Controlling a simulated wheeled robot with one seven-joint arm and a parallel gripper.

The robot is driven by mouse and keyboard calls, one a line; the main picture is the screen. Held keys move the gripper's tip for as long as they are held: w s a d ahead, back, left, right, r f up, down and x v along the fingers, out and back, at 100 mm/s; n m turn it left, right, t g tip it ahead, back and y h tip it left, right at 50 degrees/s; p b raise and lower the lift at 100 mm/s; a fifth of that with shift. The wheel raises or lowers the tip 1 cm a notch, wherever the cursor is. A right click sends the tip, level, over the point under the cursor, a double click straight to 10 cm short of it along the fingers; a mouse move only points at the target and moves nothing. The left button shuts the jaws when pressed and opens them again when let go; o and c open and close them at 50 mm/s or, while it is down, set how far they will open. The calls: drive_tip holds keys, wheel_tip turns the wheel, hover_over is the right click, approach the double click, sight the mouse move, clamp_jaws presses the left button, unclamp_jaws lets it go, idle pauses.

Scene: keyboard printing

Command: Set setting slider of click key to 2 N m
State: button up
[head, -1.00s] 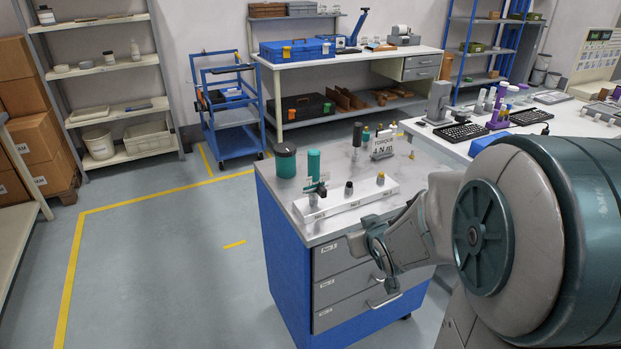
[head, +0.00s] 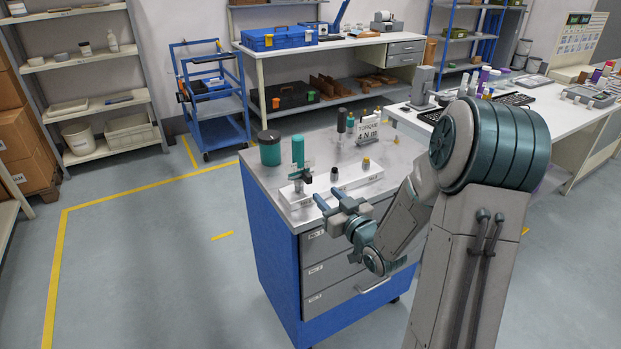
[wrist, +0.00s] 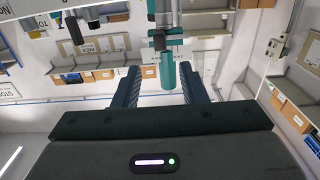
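A small key with a dark and teal cross-piece (head: 300,176) stands upright in the left place of a white rack (head: 345,189) on the blue cabinet; I take it for the click key. Its slider and scale are too small to read. In the wrist view a teal cylinder (wrist: 167,71) and a dark part with a teal crossbar (wrist: 159,42) appear between the fingers; I cannot tell whether both belong to the key. My gripper (head: 326,198) is open and empty, in front of the rack, apparently apart from the key.
A dark green jar (head: 269,150) and a teal cylinder (head: 298,151) stand behind the rack's left end. Two other short pieces sit in the rack, including a dark one (head: 334,174). Dark-topped bottles (head: 341,122) stand near the sign. Floor left of the cabinet (head: 267,240) is clear.

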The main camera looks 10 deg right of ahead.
sight(310, 179)
drive_tip(key=p+x, duration=0.1)
drive_tip(key=x, duration=0.8)
drive_tip(key=shift+w+f, duration=0.1)
clamp_jaws()
